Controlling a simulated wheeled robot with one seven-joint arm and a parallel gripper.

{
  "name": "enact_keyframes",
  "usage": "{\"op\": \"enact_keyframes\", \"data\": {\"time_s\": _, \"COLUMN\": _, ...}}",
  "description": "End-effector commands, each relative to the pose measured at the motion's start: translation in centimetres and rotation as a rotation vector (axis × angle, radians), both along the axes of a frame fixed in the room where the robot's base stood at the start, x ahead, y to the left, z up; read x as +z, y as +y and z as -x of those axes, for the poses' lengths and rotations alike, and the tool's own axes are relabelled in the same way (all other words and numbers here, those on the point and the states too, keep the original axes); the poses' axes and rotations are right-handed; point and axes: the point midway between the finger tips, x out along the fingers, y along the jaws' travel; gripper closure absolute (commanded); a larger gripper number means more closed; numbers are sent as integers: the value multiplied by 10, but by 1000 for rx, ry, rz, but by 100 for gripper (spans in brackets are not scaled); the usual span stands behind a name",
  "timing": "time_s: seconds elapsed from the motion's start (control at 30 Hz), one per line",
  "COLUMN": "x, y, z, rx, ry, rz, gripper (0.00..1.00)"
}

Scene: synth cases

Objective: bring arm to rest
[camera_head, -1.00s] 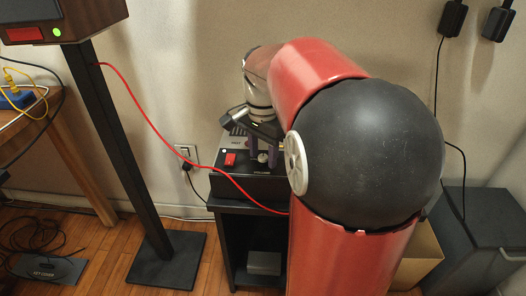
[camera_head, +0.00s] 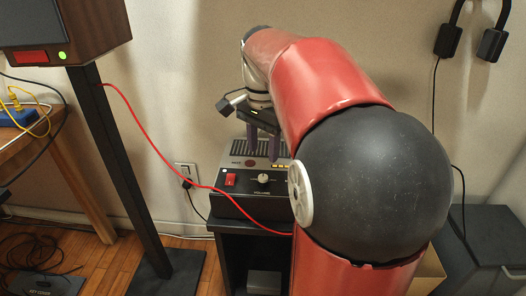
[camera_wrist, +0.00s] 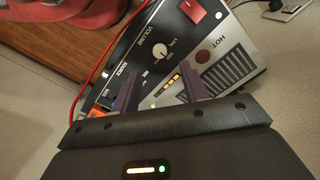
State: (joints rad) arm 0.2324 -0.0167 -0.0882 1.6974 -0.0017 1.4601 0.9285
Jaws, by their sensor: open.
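My gripper (camera_head: 263,143) is open, with two purple fingers hanging above the rear part of a dark control box. In the wrist view my gripper (camera_wrist: 158,92) shows its two fingers apart with nothing between them. The box (camera_head: 222,204) stands on a small black shelf unit (camera_head: 230,245). It carries a lit red switch (camera_head: 231,180), a pale volume knob (camera_head: 263,178), a row of amber lights and a vented top. The knob (camera_wrist: 160,51) and the red switch (camera_wrist: 192,11) also show in the wrist view. My red and black arm hides the box's right side.
A red cable (camera_head: 150,143) runs from the cabinet on a black stand (camera_head: 118,165) to the box area. A wooden table (camera_head: 60,170) is at the left. A dark bin (camera_head: 490,240) and a cardboard box (camera_head: 428,272) stand at the right. The wall is close behind.

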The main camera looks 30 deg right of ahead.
Motion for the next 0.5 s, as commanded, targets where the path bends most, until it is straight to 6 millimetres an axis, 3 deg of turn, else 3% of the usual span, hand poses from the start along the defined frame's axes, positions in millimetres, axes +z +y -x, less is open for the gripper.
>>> {"op": "enact_keyframes", "data": {"time_s": 0.5, "x": 0, "y": 6, "z": 5, "rx": 38, "ry": -15, "rz": 2, "gripper": 55}}
